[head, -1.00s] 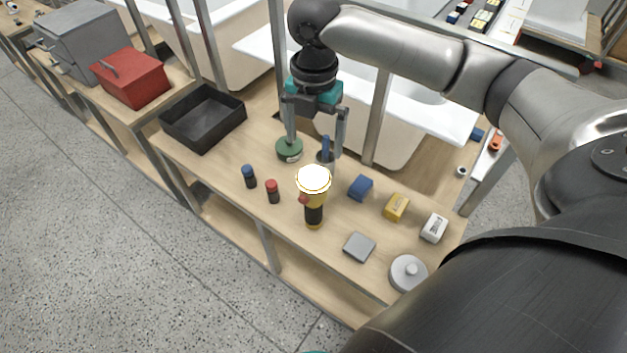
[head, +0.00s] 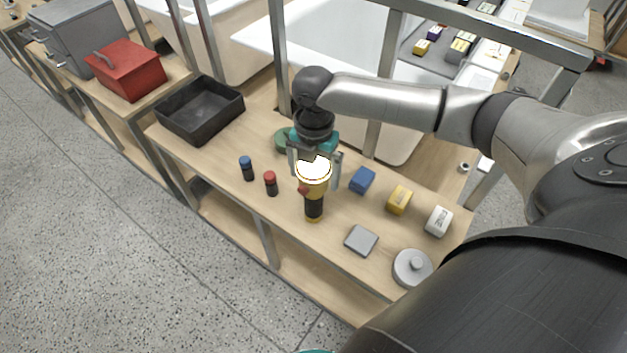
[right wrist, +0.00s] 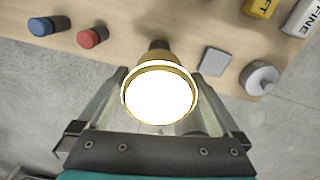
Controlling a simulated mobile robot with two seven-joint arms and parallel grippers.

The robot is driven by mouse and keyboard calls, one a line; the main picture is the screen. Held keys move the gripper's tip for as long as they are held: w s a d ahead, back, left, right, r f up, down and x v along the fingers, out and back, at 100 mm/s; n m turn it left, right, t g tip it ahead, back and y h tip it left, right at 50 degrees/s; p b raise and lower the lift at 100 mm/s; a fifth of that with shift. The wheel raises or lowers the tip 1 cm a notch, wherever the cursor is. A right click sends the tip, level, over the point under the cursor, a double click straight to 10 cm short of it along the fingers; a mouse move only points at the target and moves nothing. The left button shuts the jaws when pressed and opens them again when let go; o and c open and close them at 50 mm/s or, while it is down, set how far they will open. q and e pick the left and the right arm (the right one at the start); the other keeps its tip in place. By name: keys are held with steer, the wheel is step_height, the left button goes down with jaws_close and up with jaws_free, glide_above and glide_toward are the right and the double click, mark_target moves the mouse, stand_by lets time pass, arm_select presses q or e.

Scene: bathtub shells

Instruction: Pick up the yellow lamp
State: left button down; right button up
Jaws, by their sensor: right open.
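The yellow lamp (head: 314,188) stands upright on the wooden bench, with a black grip and a glowing white lens facing up. In the right wrist view the lamp (right wrist: 160,95) shows lens-on, its bright face filling the middle and hiding most of its body. My right gripper (head: 314,172) is open, pointing down over the lamp's head. Its fingers lie on either side of the lens in the right wrist view; whether they touch it I cannot tell. My left gripper is not in view.
Blue-capped (head: 247,168) and red-capped (head: 270,183) bottles stand left of the lamp. A blue block (head: 362,180), yellow box (head: 399,199), white box (head: 438,221), grey block (head: 361,240) and round grey lid (head: 412,267) lie to the right. A black tray (head: 172,132) sits at the left end.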

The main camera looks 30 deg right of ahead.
steer(key=shift+f, duration=0.3)
steer(key=shift+r, duration=0.1)
jaws_close()
stand_by(0.5)
